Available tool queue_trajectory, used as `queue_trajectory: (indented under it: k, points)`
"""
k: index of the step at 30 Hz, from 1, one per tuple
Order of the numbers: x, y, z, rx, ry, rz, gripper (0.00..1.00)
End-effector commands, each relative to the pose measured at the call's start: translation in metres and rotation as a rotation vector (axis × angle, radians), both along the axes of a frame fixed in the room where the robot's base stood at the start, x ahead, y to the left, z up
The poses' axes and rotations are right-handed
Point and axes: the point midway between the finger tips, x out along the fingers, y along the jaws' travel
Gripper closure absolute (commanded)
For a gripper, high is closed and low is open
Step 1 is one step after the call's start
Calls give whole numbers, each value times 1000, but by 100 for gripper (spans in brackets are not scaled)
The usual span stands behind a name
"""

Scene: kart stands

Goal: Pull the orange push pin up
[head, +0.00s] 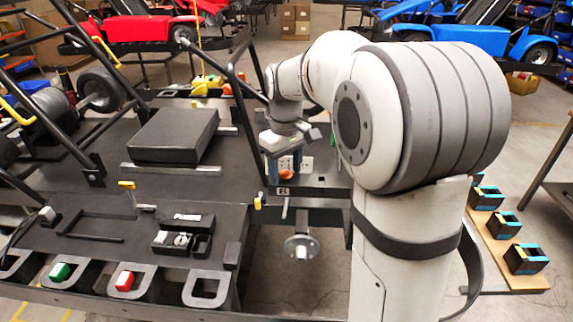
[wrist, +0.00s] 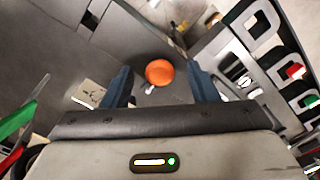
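The orange push pin (wrist: 159,73) shows as a round orange knob in the wrist view, between and a little beyond the two blue fingers. My gripper (wrist: 161,88) is open, with a clear gap on each side of the knob. In the head view my gripper (head: 285,165) points down over the panel at the kart's near side, and the orange push pin (head: 286,174) shows just below the fingers. I cannot tell from these views how far the fingertips are above the knob.
A black seat-like block (head: 173,136) stands on the kart's deck to the left. A dark upright bar (head: 247,120) rises close left of my gripper. A yellow-tipped lever (head: 258,203) and a round metal hub (head: 301,246) are nearby. Green (head: 60,271) and red (head: 124,280) switches sit front left.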

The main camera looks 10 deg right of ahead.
Motion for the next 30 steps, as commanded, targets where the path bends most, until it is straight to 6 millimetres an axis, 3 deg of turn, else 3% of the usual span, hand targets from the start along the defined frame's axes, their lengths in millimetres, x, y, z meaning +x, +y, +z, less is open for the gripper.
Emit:
queue_trajectory:
  k: [17,30]
  points:
    - [0,-1,0,0,0,-1,93]
    - [0,-1,7,0,0,-2,94]
